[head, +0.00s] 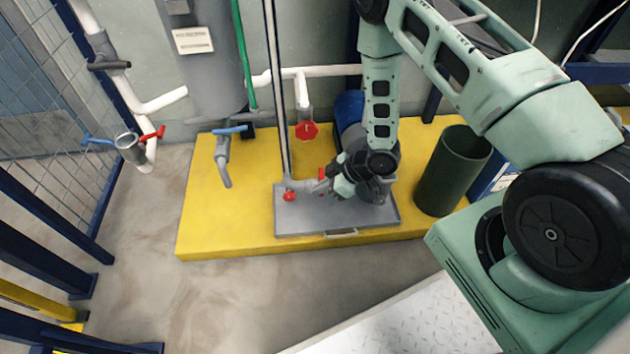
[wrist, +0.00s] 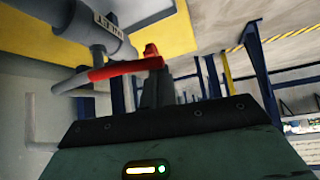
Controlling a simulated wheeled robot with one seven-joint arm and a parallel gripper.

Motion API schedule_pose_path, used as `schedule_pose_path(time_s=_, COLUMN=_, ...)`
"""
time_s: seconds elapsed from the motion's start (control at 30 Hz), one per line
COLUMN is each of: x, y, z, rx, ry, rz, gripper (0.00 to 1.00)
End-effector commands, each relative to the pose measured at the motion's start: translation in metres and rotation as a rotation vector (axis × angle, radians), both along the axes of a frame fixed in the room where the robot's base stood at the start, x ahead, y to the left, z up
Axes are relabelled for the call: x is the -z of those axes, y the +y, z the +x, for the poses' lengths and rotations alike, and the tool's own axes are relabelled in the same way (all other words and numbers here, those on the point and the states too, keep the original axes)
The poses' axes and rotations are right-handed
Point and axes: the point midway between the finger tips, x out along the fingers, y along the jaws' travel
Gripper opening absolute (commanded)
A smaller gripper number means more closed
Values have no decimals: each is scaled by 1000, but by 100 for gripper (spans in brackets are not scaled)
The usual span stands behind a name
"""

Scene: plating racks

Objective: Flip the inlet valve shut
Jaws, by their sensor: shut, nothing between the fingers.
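A red lever (wrist: 122,69) shows close up in the wrist view, beside a grey pipe (wrist: 88,32) with a small label (wrist: 108,24) too small to read surely. In the head view a red handle (head: 322,173) shows at the grey pump fittings, partly hidden by my gripper (head: 332,184). My gripper, also in the wrist view (wrist: 157,88), is shut and empty. Its fingertips are right by the lever's right end in that view. I cannot tell whether they touch it, or how the lever lies relative to its pipe.
The grey tray (head: 300,222) sits on a yellow platform (head: 215,220). A dark green bin (head: 452,172) is at the right.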

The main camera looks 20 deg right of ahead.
Motion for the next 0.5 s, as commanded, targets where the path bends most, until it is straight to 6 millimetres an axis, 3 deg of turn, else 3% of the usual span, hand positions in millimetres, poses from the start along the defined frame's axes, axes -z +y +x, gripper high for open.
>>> schedule_pose_path(time_s=0.5, x=1, y=-10, z=-4, rx=3, ry=1, rz=-2, gripper=0)
